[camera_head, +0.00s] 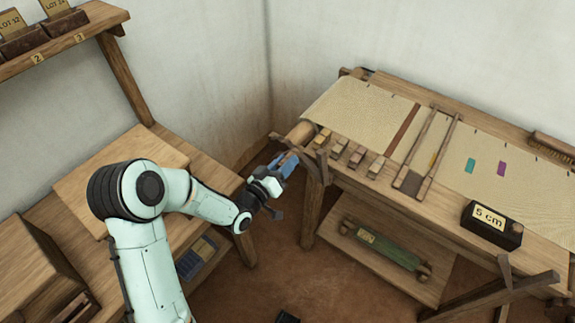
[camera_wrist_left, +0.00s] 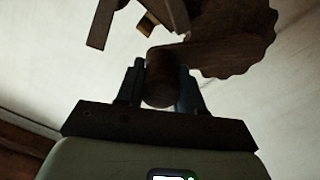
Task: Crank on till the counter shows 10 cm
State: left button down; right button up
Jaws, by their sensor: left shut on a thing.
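The counter (camera_head: 491,223) is a dark box on the right part of the loom's front beam, and its label reads 5 cm. My left gripper (camera_head: 285,163) is at the left end of the loom, beside the cloth roller (camera_head: 301,132). In the left wrist view its two fingers stand on either side of a round wooden crank handle (camera_wrist_left: 160,80), shut on it. A dark toothed wheel (camera_wrist_left: 232,40) shows just beyond the handle. In the head view the gripper mostly hides the handle. My right gripper is not in view.
Cream cloth (camera_head: 365,108) stretches over the loom, with several small wooden blocks (camera_head: 356,157) along its front edge. A lower shelf (camera_head: 385,252) holds a green roll. A wooden bench (camera_head: 70,205) stands at the left, with open floor between.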

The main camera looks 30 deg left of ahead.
pick_arm(q)
jog(key=shift+a+r+n, duration=0.2)
jog(key=shift+a+n, duration=0.05)
jog(key=shift+n, duration=0.05)
jog(key=c, duration=0.7)
grip_release()
jog(key=shift+c, duration=0.2)
jog(key=s+a+p, duration=0.1)
jog(key=s+p, duration=1)
jog(key=s, duration=0.2)
jog(key=shift+s, duration=0.15)
